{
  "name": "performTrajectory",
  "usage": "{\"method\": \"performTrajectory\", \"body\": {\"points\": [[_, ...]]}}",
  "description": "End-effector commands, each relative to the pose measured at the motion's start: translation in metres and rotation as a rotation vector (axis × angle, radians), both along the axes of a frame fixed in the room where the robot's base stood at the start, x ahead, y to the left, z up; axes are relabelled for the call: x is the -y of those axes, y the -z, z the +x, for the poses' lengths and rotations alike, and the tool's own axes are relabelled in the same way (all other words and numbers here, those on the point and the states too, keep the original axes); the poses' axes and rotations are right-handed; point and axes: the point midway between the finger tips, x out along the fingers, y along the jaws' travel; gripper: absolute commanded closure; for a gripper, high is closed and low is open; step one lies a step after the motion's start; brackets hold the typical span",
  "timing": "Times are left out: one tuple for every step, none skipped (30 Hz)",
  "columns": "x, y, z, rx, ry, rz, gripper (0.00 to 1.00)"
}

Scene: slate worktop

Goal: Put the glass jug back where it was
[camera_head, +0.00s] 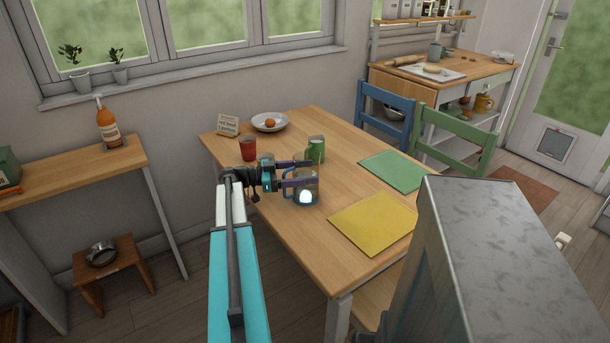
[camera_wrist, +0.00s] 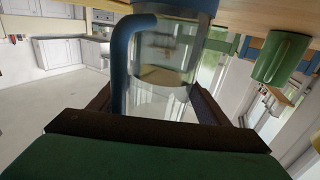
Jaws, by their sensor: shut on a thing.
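The glass jug (camera_head: 312,190) is clear with a blue handle on its left side. It is at the near-left part of the wooden table (camera_head: 345,165), left of the yellow mat. My gripper (camera_head: 307,173) reaches in from the left and is shut on the jug, one finger on each side. In the wrist view the clear jug (camera_wrist: 160,75) fills the space between the fingers, its blue handle at the left. I cannot tell whether its base touches the table.
A green mug (camera_head: 316,153) stands just behind the jug, with a red cup (camera_head: 248,150) to its left. A bowl (camera_head: 270,126) and a small sign (camera_head: 228,125) are at the back. Green (camera_head: 393,170) and yellow (camera_head: 370,224) mats lie to the right.

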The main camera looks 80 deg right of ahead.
Motion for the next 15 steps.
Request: {"method": "performTrajectory", "body": {"points": [[0.0,-0.0007,0.0,-0.003,0.0,-0.003,0.88],[0.0001,-0.0004,0.0001,-0.003,0.0,-0.003,0.88],[0.0,0.0008,0.0001,0.0,0.0,0.0,0.23],[0.0,0.0007,0.0001,0.0,0.0,0.0,0.18],[0.0,0.0007,0.0001,0.0,0.0,0.0,0.13],[0.0,0.0007,0.0001,0.0,0.0,0.0,0.11],[0.0,0.0007,0.0001,0.0,0.0,0.0,0.11],[0.0,0.0007,0.0001,0.0,0.0,0.0,0.11],[0.0,0.0007,0.0001,0.0,0.0,0.0,0.11],[0.0,0.0008,0.0001,0.0,0.0,0.0,0.11],[0.0,0.0008,0.0001,0.0,0.0,0.0,0.11],[0.0,0.0008,0.0001,0.0,0.0,0.0,0.11],[0.0,0.0007,0.0001,0.0,0.0,0.0,0.11],[0.0,0.0007,0.0001,0.0,0.0,0.0,0.11],[-0.0001,0.0004,0.0002,0.0,0.0,0.0,0.11]]}}
